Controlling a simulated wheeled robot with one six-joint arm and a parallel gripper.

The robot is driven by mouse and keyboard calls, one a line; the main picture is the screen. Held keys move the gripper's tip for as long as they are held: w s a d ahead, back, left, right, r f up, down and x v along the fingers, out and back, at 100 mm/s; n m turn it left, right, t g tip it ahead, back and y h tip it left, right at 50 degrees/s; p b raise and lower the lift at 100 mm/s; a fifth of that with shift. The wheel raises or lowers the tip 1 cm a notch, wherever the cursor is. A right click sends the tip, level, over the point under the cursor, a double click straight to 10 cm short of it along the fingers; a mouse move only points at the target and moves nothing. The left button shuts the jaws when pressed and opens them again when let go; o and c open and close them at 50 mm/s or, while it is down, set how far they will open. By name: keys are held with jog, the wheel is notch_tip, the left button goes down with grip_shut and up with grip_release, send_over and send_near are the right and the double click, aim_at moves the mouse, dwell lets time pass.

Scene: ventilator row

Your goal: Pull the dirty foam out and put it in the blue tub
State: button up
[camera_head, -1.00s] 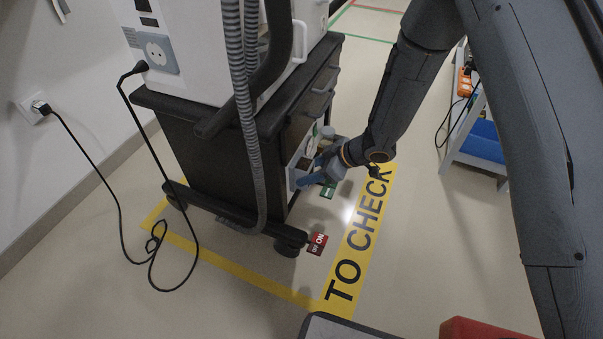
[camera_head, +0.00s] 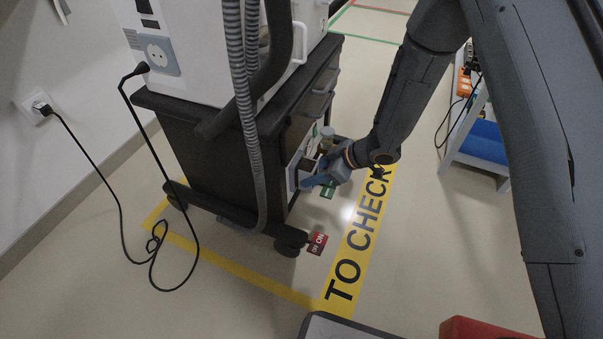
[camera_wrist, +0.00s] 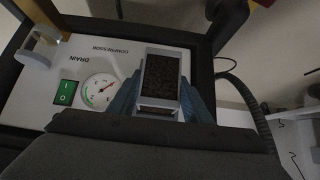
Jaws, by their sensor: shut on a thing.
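The dark, speckled foam (camera_wrist: 160,76) sits in a light grey frame (camera_wrist: 148,104) on the white compressor panel (camera_wrist: 65,40) in the wrist view. The blue fingers of my gripper (camera_wrist: 161,92) are on both sides of the frame, shut on it. I cannot tell how far the foam and frame stand out from the panel. A blue object (camera_head: 483,140), perhaps the tub, is at the right on a low white shelf.
The panel carries a green switch (camera_wrist: 65,92), a round gauge (camera_wrist: 100,88) and a clear drain bowl (camera_wrist: 38,48). A black cord (camera_head: 120,200) lies at the left.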

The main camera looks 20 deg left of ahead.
jog(key=shift+s+d+p, duration=0.1)
jog(key=shift+d+p, duration=0.55)
jog(key=shift+d, duration=1.25)
